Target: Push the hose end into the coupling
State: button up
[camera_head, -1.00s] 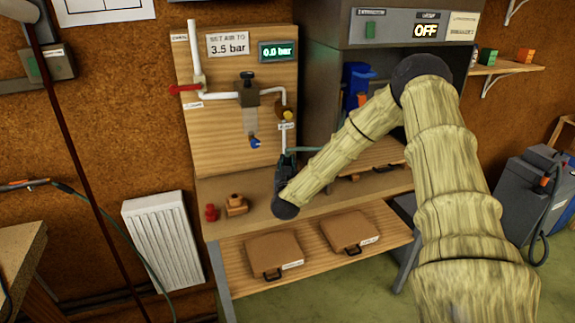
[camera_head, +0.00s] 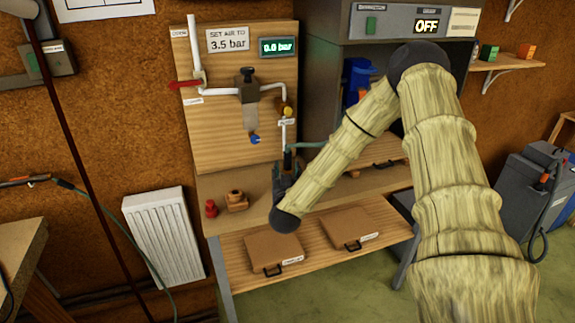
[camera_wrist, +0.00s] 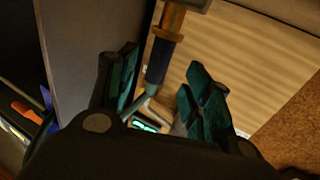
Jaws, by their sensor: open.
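The brass coupling (camera_wrist: 168,32) shows at the top of the wrist view, on the grey pipe. The dark hose end (camera_wrist: 158,62) is directly below it, in line with it and apparently touching it; how deep it sits I cannot tell. The teal hose (camera_wrist: 140,104) bends away from its lower end. In the head view the hose end (camera_head: 288,160) stands upright under the pipe, with the hose (camera_head: 312,145) running right. My gripper (camera_wrist: 162,78) is open, its fingers apart on either side of the hose. In the head view my gripper (camera_head: 287,182) is just below the hose end.
The wooden panel (camera_head: 215,130) carries a red-handled valve (camera_head: 186,86), a regulator (camera_head: 248,92) and a display reading 0.0 bar (camera_head: 277,47). A red part (camera_head: 211,208) and a brown fitting (camera_head: 237,201) stand on the bench, left of my gripper. A grey cabinet (camera_head: 320,60) is close on the right.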

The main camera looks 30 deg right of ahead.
jog(key=shift+v, duration=2.55)
jog(key=s+a+f+n+y, duration=0.1)
jog(key=a+f, duration=0.2)
jog(key=s+a+f+n+g+y, duration=0.1)
jog(key=a+f+y, duration=0.1)
jog(key=f, duration=0.2)
jog(key=s+a+f+n+y, duration=0.1)
jog(key=a+f+y, duration=0.1)
jog(key=a+f, duration=0.1)
jog(key=shift+s+a+f, duration=0.3)
jog(key=shift+s+f, duration=0.1)
jog(key=shift+f, duration=0.2)
jog(key=s+a+f+n+g+y, duration=0.25)
jog(key=s+a+f+g, duration=0.3)
jog(key=s+f, duration=0.55)
jog(key=s+a+f+n+g+y, duration=0.1)
jog(key=s+a+f+g+y, duration=0.25)
jog(key=s+a+f, duration=0.75)
jog(key=s+d+g, duration=0.1)
jog(key=s+g, duration=0.1)
jog(key=s, duration=0.6)
jog(key=s+d+g+b, duration=0.1)
jog(key=s+d+g, duration=0.1)
jog(key=s, duration=0.7)
jog(key=shift+s+d+f+g+h, duration=0.2)
jog(key=shift+d+f+g+h, duration=0.1)
jog(key=shift+f+g, duration=0.1)
jog(key=c, duration=0.3)
jog(key=shift+w+d, duration=0.1)
